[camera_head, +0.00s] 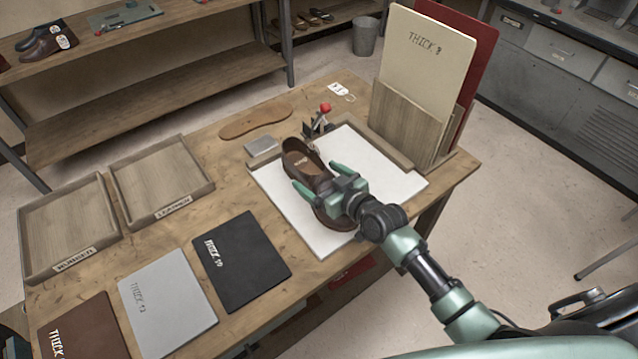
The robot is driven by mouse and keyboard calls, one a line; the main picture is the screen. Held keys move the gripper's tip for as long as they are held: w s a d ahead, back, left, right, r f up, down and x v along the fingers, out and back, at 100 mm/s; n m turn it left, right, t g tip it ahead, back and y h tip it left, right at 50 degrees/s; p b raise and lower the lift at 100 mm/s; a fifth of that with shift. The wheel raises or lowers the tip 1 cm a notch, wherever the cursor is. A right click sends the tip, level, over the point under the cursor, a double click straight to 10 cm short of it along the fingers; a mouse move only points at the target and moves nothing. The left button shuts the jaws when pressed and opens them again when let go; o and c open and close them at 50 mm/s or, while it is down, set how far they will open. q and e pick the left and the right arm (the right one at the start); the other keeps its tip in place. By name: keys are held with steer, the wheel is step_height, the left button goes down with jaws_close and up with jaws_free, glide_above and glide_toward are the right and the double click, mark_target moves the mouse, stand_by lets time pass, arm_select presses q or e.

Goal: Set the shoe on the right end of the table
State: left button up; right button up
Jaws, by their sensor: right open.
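A brown leather shoe (300,158) rests on a white board (390,186) near the right end of the wooden table (228,193). Its heel end points to the back and its toe end to the front. My right gripper (319,179) is open, with its green fingers on either side of the shoe's middle. The gripper body hides part of the shoe's front half, so I cannot tell whether the fingers touch it. My left gripper does not show.
A rack with a cream board (425,70) and a red board (487,50) stands at the back right corner. A small red-knobbed clamp (321,118) stands behind the shoe. A sole (255,122), two trays and several sheets (240,262) cover the left part.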

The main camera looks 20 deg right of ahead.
steer(key=c, duration=1.8)
steer(key=shift+r, duration=0.1)
jaws_close()
steer(key=shift+r, duration=0.1)
